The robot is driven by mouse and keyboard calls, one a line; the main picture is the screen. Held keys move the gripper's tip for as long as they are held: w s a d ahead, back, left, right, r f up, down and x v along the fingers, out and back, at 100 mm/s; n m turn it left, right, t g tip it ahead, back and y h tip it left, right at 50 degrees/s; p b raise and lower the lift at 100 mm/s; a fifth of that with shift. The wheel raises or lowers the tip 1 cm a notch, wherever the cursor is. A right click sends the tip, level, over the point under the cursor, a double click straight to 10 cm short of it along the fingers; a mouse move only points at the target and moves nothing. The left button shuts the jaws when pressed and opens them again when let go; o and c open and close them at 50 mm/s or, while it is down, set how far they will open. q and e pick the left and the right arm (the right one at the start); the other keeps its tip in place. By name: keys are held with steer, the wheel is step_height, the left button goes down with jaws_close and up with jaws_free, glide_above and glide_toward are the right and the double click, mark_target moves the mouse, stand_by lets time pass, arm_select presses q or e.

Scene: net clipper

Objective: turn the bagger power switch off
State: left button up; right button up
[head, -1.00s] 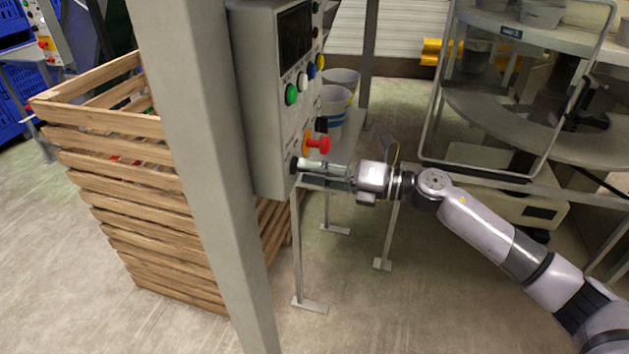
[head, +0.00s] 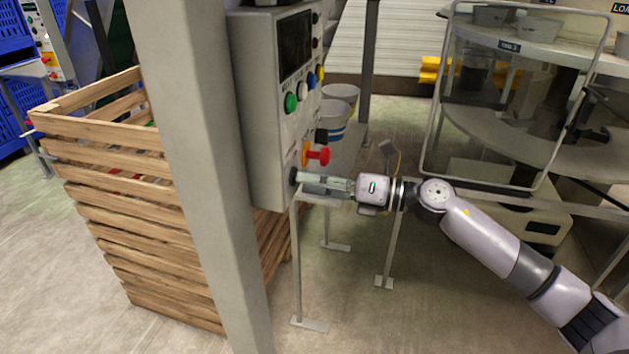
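The grey control box (head: 262,150) stands behind the post in the head view. Its face has a dark screen, a green button (head: 291,102), white, blue and yellow buttons, and a red emergency button (head: 318,154) on a yellow base. A black knob (head: 294,176), which looks like the power switch, sits low on the face. My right gripper (head: 302,178) points left with its fingertips at this knob. The fingers look close together and partly cover the knob, so I cannot tell whether they grip it. My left gripper is out of view.
A grey post (head: 205,170) stands in front of the box's left side. A slatted wooden crate (head: 130,200) is at the left. A round steel table (head: 510,135) with a guard frame stands at the right. Buckets (head: 328,130) stand behind the box.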

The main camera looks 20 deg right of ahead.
steer(key=o, duration=0.4)
steer(key=shift+o, duration=0.2)
steer(key=v, duration=1.2)
